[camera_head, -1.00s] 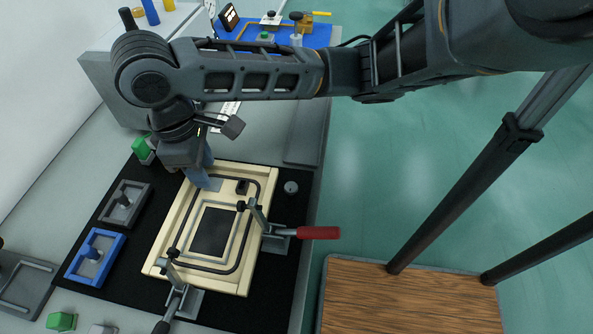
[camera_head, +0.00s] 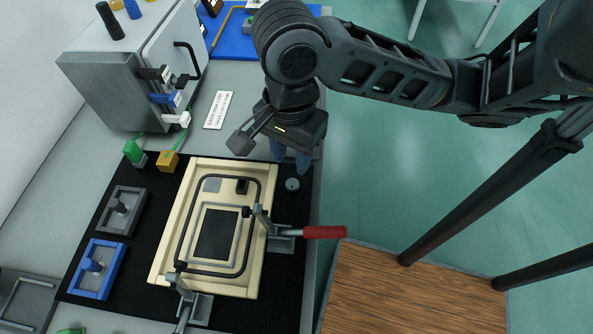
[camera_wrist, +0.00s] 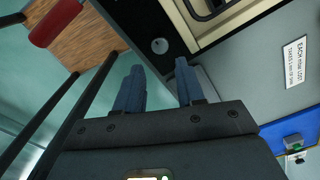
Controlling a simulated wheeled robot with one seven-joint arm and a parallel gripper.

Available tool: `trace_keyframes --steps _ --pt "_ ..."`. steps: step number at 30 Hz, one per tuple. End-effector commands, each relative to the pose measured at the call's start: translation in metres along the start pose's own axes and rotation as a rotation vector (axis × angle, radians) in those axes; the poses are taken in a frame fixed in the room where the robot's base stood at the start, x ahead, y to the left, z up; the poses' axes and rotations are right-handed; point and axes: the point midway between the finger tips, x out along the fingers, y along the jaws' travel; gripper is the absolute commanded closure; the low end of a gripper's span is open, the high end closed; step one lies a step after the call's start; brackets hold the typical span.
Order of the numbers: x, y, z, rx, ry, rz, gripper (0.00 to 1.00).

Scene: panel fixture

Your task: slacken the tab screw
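A cream panel (camera_head: 169,250) with a dark central window lies on a black mat. I cannot tell which of these is the tab screw. My gripper (camera_head: 290,160) is above the mat's far right edge, near the knob and apart from it. In the wrist view its blue fingers (camera_wrist: 159,66) are spread and empty.
A red-handled clamp (camera_head: 322,232) juts past the bench's right edge. Another clamp (camera_head: 197,308) stands at the near edge. A grey cabinet (camera_head: 130,75) with lever handles is at the back left. Blue (camera_head: 80,283) and grey (camera_head: 108,222) trays lie left.

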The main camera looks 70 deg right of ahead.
Motion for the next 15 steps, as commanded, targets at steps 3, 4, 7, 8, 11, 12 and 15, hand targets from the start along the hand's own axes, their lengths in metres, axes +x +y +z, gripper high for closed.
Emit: trace_keyframes --steps 3,4,7,8,11,12,15 --pt "0.010 0.001 0.000 0.012 -0.002 0.001 0.62" --pt "0.014 0.001 0.000 0.012 -0.002 0.001 0.62" --pt "0.030 0.001 0.000 0.012 -0.001 0.002 0.62" --pt "0.034 0.001 0.000 0.010 0.000 0.003 0.62" --pt "0.049 0.001 -0.001 0.009 0.001 0.004 0.62" --pt "0.054 0.001 -0.001 0.008 0.001 0.002 0.62" --pt "0.066 0.000 -0.001 0.009 0.000 0.002 0.62"
